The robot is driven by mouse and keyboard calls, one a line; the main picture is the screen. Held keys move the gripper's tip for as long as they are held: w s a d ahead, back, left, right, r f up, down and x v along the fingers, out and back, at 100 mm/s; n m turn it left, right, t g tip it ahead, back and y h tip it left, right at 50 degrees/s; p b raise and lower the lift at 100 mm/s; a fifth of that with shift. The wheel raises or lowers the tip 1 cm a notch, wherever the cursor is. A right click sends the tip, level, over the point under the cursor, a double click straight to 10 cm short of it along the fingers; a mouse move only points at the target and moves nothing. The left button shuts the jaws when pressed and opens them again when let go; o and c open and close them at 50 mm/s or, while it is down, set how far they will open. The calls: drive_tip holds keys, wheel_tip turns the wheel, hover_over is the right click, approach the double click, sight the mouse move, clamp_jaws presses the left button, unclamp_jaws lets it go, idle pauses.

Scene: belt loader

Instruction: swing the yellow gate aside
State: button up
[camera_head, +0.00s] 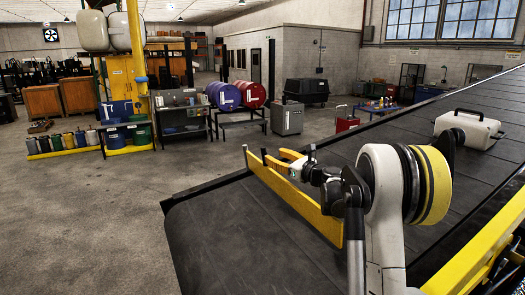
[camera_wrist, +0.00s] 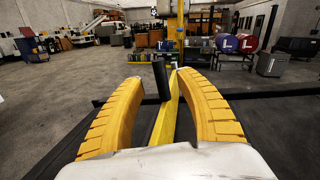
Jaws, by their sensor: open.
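The yellow gate (camera_head: 300,197) is a long flat bar lying on edge across the dark conveyor belt, running from my arm toward the belt's far left edge. It also shows in the wrist view (camera_wrist: 165,122), running away from me between the fingers. A short dark upright post (camera_wrist: 161,80) stands beside the bar, between the fingertips. My gripper (camera_wrist: 159,80) has its two curved yellow fingers spread, one on each side of the post and bar. Whether a finger touches either is not clear. In the head view my gripper (camera_head: 276,157) is at the gate's far part.
A white case with a handle (camera_head: 467,130) lies on the belt to the right. A yellow side rail (camera_head: 480,250) runs along the near right. Blue and red drums (camera_head: 237,95) and a grey cabinet (camera_head: 287,118) stand beyond the belt. Open floor lies left.

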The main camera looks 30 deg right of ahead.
sight(266, 152)
drive_tip(key=x, duration=0.7)
drive_tip(key=shift+f+p, duration=0.1)
drive_tip(key=shift+p, duration=0.2)
clamp_jaws()
